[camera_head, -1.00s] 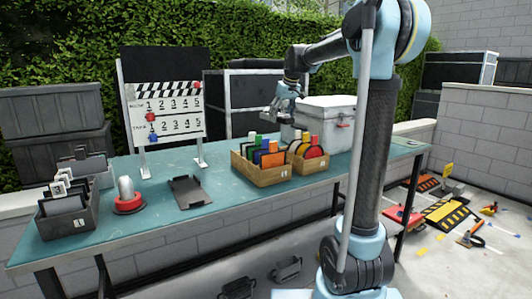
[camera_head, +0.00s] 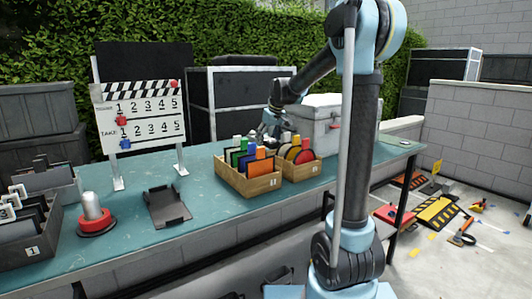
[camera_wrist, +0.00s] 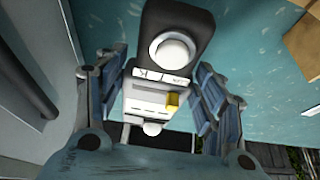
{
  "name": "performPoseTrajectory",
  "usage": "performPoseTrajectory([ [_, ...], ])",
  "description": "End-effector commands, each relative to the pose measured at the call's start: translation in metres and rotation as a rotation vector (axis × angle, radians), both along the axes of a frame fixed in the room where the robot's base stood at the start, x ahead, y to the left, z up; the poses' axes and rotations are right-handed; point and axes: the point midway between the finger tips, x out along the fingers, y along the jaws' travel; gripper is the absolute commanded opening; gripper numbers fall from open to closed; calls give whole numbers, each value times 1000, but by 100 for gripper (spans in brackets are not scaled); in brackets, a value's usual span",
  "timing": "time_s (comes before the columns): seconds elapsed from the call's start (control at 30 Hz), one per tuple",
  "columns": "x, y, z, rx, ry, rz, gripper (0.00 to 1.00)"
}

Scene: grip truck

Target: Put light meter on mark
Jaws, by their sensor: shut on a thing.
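My gripper (camera_wrist: 160,98) is shut on the light meter (camera_wrist: 176,50), with one blue-grey finger on each side. The meter has a dark head with a white dome, a pale body and a small yellow button. In the head view my gripper (camera_head: 269,131) is low over the back of the table, behind the wooden boxes and left of the white case; its tips and the meter are hard to make out there. A small pale spot (camera_head: 405,142) lies at the table's right end; I cannot tell whether it is the mark.
Wooden boxes of coloured dividers (camera_head: 262,186) stand in front of my gripper. The white case (camera_head: 340,128) is close on its right. The table's right end (camera_head: 385,150) looks clear.

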Motion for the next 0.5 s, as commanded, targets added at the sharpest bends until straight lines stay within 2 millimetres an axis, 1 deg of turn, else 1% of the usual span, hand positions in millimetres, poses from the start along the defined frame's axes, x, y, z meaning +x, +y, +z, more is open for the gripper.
performPoseTrajectory([
  [0.23,1,0,-15,0,0,0,29],
  [0.4,1,0,-38,0,0,0,29],
  [0.5,1,0,-47,0,0,-1,29],
])
